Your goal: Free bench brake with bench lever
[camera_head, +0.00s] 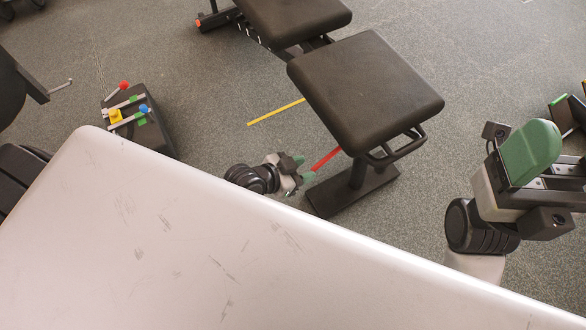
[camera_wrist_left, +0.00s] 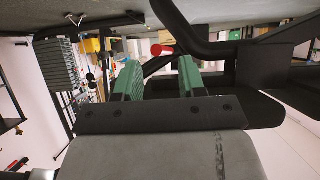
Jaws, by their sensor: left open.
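The padded bench (camera_head: 366,90) has a dark seat on a black post with a flat foot. A red lever (camera_head: 326,158) sticks out from under the seat toward the left. My left gripper (camera_head: 302,169) is open, with its green fingertips close to the lever's free end. In the left wrist view, my left gripper (camera_wrist_left: 159,72) has its green fingers apart, and the lever's red end (camera_wrist_left: 161,50) shows between and beyond them. I cannot tell whether it touches. I cannot make out the brake. My right gripper (camera_head: 530,155) is at the right, its jaw gap hidden from this angle.
A black box with coloured levers (camera_head: 128,112) stands on the floor at left. A yellow strip (camera_head: 276,111) lies left of the bench. A black handle (camera_head: 398,150) juts from the seat's near side. A pale scuffed surface (camera_head: 190,240) fills the foreground. Open floor lies behind.

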